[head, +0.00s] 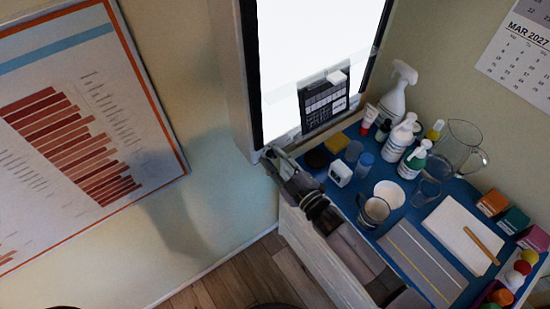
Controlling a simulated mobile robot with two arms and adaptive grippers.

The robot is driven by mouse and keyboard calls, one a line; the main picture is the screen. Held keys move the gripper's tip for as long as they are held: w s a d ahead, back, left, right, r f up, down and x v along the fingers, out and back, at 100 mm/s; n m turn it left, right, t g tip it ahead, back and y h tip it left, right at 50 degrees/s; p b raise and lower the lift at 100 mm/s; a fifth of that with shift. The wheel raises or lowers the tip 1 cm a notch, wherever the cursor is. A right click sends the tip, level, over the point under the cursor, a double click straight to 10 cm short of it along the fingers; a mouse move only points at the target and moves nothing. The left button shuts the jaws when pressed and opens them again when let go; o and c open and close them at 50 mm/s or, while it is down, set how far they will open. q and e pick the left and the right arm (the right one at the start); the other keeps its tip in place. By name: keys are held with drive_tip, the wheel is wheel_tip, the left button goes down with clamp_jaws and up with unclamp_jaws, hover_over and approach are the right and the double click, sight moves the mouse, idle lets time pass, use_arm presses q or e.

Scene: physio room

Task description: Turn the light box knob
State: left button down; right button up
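The light box (315,50) is a tall, brightly lit white panel in a grey frame on the wall, at the upper middle of the head view. A dark film sheet (324,103) hangs low on its bright face. My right gripper (270,155) is at the lower left corner of the light box frame, with its fingers pointing up and left at the edge. I cannot make out the knob; the gripper may hide it. Whether the fingers are apart or closed is too small to tell. My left gripper is not in view.
Below the light box, a blue-topped cabinet (336,198) carries bottles, a spray bottle (396,95), a glass pitcher (459,146), cups, a white pad (455,240) and small boxes. My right arm passes over its front left edge. A framed chart (80,130) hangs at the left.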

clamp_jaws()
drive_tip(key=shift+m, duration=0.4)
drive_tip(key=m, duration=0.2)
drive_tip(key=shift+d+m, duration=0.1)
drive_tip(key=shift+m, duration=2.4)
unclamp_jaws()
drive_tip(key=shift+d, duration=0.1)
